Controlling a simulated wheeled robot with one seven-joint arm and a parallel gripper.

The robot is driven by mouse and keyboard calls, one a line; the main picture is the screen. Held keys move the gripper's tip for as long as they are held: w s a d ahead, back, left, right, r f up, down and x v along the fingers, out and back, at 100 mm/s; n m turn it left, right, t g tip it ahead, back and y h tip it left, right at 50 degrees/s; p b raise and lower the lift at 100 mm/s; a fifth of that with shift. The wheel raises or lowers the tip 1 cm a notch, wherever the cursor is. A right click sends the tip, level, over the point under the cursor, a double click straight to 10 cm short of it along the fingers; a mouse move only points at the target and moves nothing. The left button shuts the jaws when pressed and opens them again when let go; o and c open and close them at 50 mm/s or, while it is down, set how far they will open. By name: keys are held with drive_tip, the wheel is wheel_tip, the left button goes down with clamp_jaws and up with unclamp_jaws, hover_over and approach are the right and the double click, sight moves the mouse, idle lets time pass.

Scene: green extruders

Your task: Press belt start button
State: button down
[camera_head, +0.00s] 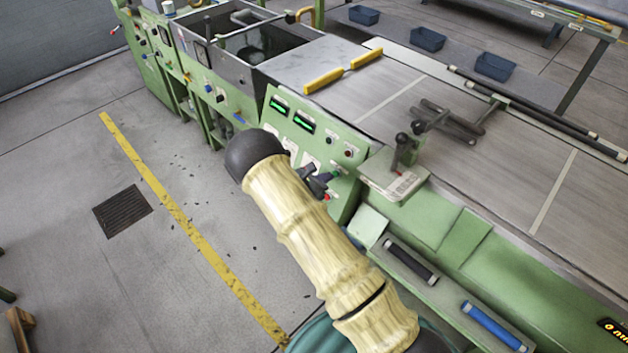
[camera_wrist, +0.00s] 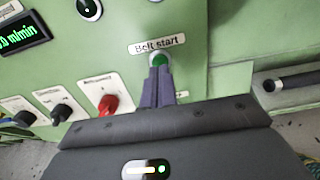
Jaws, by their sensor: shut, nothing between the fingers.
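The belt start button (camera_wrist: 160,58) is a round green button in a pale ring on the green panel, under a "Belt start" label (camera_wrist: 157,44). In the wrist view my gripper (camera_wrist: 159,70) is shut, with nothing held. Its two fingers are together and point up at the button, covering its lower edge. I cannot tell whether the tips touch it or stop just short. In the head view my gripper (camera_head: 325,180) is at the control panel, partly hidden by my arm, close to the green button (camera_head: 336,174).
A red knob (camera_wrist: 108,104) and black knobs (camera_wrist: 62,112) are left of my fingers. Displays (camera_head: 303,122) are higher on the panel (camera_head: 335,130). A ledge with a joystick (camera_head: 403,150) juts out to the right.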

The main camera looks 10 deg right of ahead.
sight(336, 174)
drive_tip(key=shift+x, duration=0.9)
drive_tip(key=shift+w+d+f+b, duration=0.1)
drive_tip(key=shift+d+f+b, duration=0.15)
drive_tip(key=shift+d+b, duration=0.15)
drive_tip(key=shift+w+d+r, duration=0.1)
drive_tip(key=shift+w+d, duration=0.05)
drive_tip(key=shift+d, duration=0.1)
drive_tip(key=shift+a+r, duration=0.1)
drive_tip(key=shift+a, duration=0.05)
drive_tip(key=v, duration=1.4)
drive_tip(key=shift+a, duration=0.2)
